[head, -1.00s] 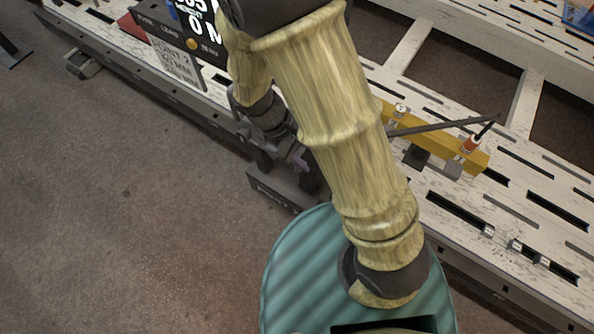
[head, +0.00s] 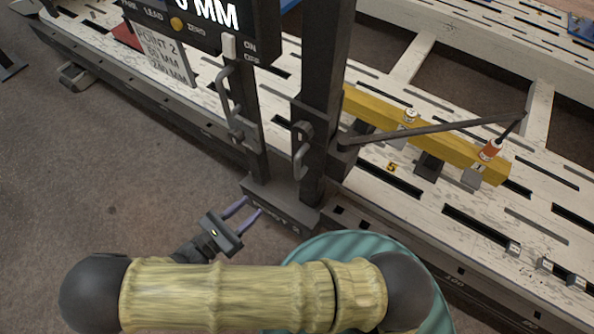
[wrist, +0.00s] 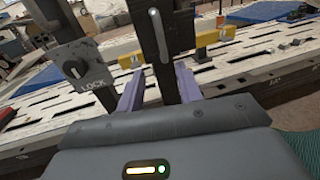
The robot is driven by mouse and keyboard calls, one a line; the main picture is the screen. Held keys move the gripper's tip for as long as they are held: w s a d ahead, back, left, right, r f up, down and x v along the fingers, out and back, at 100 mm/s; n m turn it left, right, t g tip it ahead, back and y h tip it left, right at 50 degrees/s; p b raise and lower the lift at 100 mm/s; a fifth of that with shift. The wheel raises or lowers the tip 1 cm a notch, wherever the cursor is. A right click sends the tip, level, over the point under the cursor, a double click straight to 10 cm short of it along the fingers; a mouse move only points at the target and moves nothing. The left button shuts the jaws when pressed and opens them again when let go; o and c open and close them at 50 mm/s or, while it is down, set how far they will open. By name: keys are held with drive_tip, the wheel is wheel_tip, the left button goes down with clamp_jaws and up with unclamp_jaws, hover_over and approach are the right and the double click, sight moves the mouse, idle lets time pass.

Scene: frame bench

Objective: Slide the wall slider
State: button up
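In the head view a dark upright frame has a left post with a grey bar handle (head: 224,92) and a thicker right post (head: 322,105) with a second grey bar handle (head: 301,150). I cannot tell for certain which is the wall slider. In the wrist view a light grey vertical handle (wrist: 158,34) stands on a dark post, ahead of my fingers. My gripper (head: 249,210) has two purple fingers, apart and empty, low in front of the frame's foot. It also shows in the wrist view (wrist: 159,92). No contact with a handle is visible.
A knob box marked LOCK (wrist: 80,72) is at left in the wrist view. A display box (head: 205,25) tops the frame. A yellow beam (head: 440,140) and a dark rod (head: 430,128) extend right over the slotted white bench (head: 400,215).

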sight(297, 168)
drive_tip(key=shift+d, duration=0.15)
drive_tip(key=x, duration=1.7)
drive_tip(key=shift+w+d, duration=0.15)
clamp_jaws()
